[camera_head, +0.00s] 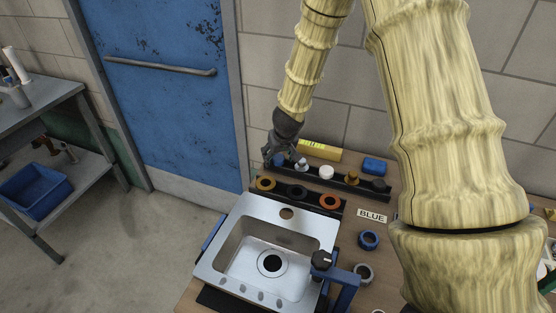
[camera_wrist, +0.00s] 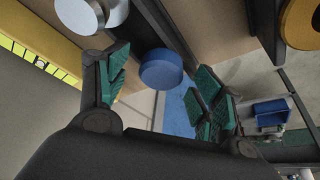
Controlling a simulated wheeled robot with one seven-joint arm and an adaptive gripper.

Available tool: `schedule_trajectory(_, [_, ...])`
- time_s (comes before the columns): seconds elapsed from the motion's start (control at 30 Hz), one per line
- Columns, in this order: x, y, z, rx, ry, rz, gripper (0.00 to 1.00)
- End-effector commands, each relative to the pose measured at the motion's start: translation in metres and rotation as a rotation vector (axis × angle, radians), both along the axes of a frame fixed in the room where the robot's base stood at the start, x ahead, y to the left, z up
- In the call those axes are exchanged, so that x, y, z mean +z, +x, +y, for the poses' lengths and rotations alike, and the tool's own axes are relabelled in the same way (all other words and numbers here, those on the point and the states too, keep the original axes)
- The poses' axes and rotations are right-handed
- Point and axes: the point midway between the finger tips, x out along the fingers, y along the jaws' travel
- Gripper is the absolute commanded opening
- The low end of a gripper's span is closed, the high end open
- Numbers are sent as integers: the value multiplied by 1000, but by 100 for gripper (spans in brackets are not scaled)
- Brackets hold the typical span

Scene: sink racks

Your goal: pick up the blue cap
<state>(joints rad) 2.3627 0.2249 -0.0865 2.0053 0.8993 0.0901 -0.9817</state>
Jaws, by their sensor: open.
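The blue cap (camera_wrist: 161,70) is a short round blue piece that shows between my fingers in the wrist view, with a visible gap to each finger. In the head view the blue cap (camera_head: 279,160) is mostly hidden behind my gripper, at the left end of a dark rack (camera_head: 350,182). My gripper (camera_head: 280,157) is open and points down around that end of the rack. In the wrist view my gripper (camera_wrist: 160,85) has green-padded fingers spread on both sides of the cap. I cannot tell how deep the cap sits between them.
A metal knob (camera_head: 301,165) and a white cap (camera_head: 326,172) stand on the rack to the right. A yellow box (camera_head: 320,150) and a blue block (camera_head: 374,166) lie behind. Rings sit on a front rack (camera_head: 318,205). A sink (camera_head: 228,262) is in front.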

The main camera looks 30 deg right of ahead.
Motion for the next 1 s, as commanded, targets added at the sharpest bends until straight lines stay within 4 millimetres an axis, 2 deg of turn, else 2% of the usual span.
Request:
schedule_trajectory(0.2, [0,0,0,0,0,0,67])
schedule_trajectory(0.4, [0,0,0,0,0,0,30])
schedule_trajectory(0.47, [0,0,0,0,0,0,21])
schedule_trajectory(0.8, [2,0,0,1,-1,-1,21])
schedule_trajectory(1.0, [18,1,0,2,-3,-2,21])
